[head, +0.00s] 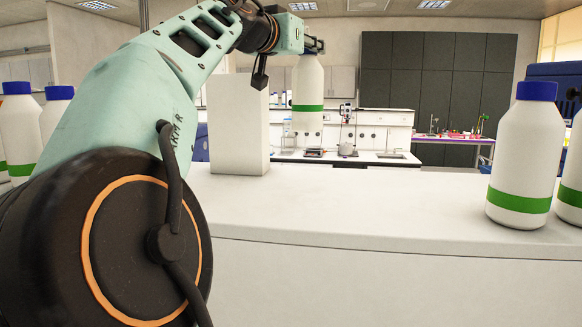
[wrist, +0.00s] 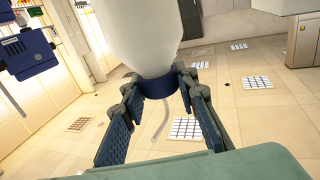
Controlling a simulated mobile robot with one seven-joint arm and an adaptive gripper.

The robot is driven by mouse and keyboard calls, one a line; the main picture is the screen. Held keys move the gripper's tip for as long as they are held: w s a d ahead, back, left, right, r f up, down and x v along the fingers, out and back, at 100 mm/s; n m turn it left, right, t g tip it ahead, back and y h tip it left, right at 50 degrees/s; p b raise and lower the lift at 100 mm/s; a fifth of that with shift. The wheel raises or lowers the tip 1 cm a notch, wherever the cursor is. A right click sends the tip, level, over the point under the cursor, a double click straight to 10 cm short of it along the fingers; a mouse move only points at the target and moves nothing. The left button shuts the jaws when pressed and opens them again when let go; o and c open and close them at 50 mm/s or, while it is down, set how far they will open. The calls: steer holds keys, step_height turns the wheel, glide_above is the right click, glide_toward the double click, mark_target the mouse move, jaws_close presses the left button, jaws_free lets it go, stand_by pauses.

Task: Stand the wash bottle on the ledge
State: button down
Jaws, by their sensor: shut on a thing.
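A white bottle with a green band (head: 308,88), which I take to be the wash bottle, hangs upright from my gripper (head: 314,46). In the wrist view my gripper (wrist: 157,88) is shut on the blue collar at the neck of this white bottle (wrist: 150,35). A thin, pale curved tube shows between the fingers. In the head view the bottle's base appears clear of the white counter top (head: 350,200), with background behind it. Which surface is the ledge is not clear; the long counter top is the nearest one. The bottle's top is hidden by my gripper.
A tall white block (head: 238,125) stands on the counter just left of the held bottle. Blue-capped bottles with green bands stand at the right (head: 521,160) and at the far left (head: 18,128). The counter's middle is clear. Lab benches lie behind.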

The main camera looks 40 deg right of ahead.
mark_target(307, 94)
step_height(307, 94, down, 5)
steer(key=shift+a+f+b, duration=0.1)
steer(key=shift+f+b, duration=0.05)
steer(key=shift+b, duration=0.8)
steer(key=shift+f, duration=2.2)
steer(key=shift+f+b, duration=0.2)
steer(key=shift+b, duration=0.2)
steer(key=c, duration=1.5)
jaws_free()
